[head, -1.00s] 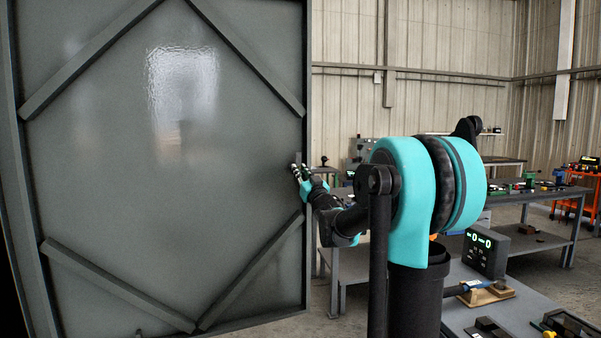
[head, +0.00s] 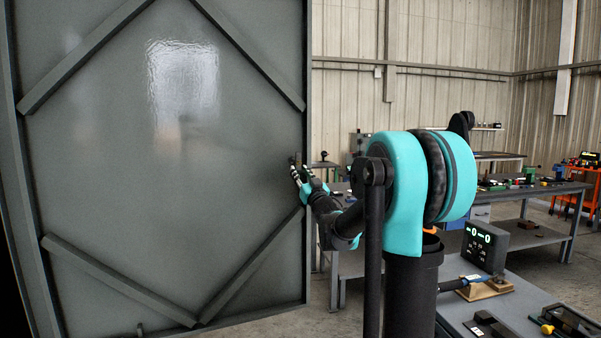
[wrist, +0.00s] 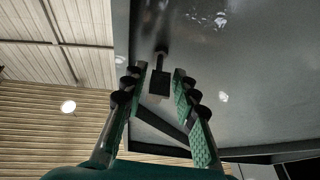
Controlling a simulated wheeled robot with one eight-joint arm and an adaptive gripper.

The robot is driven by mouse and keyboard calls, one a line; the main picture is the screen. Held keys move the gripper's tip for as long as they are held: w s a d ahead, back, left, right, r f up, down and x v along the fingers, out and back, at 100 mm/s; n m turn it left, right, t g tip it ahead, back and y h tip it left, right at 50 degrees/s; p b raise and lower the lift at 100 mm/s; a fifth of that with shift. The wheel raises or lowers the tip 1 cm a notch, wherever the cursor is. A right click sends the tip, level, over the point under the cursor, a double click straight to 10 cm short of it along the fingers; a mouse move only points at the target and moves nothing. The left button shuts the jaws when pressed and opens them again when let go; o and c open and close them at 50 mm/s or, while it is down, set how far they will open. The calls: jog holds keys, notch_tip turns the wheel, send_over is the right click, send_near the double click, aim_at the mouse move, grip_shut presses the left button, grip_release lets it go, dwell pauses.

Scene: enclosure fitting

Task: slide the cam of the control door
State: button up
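The control door (head: 110,190) is a large grey panel with diagonal braces, filling the left of the head view; it also shows at the right of the wrist view (wrist: 245,60). The cam (wrist: 159,82) is a small dark block on a short stem, standing out from the door face near its free edge. My gripper (wrist: 159,72) is open, one finger on each side of the cam, with visible gaps between the pads and the block. In the head view my gripper (head: 297,171) is at the door's right edge, and the cam is too small there to make out clearly.
Right of the door, a grey workbench (head: 550,195) carries tools and small parts. A nearer table (head: 465,325) holds a dark console (head: 486,246) with green digits. An orange cart (head: 590,205) stands at far right. Floor shows between the benches.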

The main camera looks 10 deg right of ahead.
jog(key=shift+o, duration=0.7)
jog(key=shift+r, duration=0.1)
jog(key=v, duration=1.2)
jog(key=s+d+f+m+g+h, duration=0.2)
jog(key=s+f+g+h, duration=0.1)
jog(key=f, duration=0.4)
jog(key=s+d+f+m+g+h, duration=0.1)
jog(key=s+d+f+g+h, duration=0.15)
jog(key=f, duration=0.35)
jog(key=s+d+f+m+g+h, duration=0.2)
jog(key=s+f+h, duration=0.1)
jog(key=f, duration=0.4)
jog(key=s+a+f+n+g+y, duration=0.1)
jog(key=s+a+f+g, duration=0.1)
jog(key=s+f+g, duration=0.3)
jog(key=s+a+f+n+g+y, duration=0.1)
jog(key=s+f+g, duration=0.4)
jog(key=s+f, duration=0.9)
jog(key=s+a+y, duration=0.1)
jog(key=s+a, duration=0.1)
jog(key=s, duration=0.2)
jog(key=shift+s, duration=0.35)
jog(key=shift+a, duration=0.1)
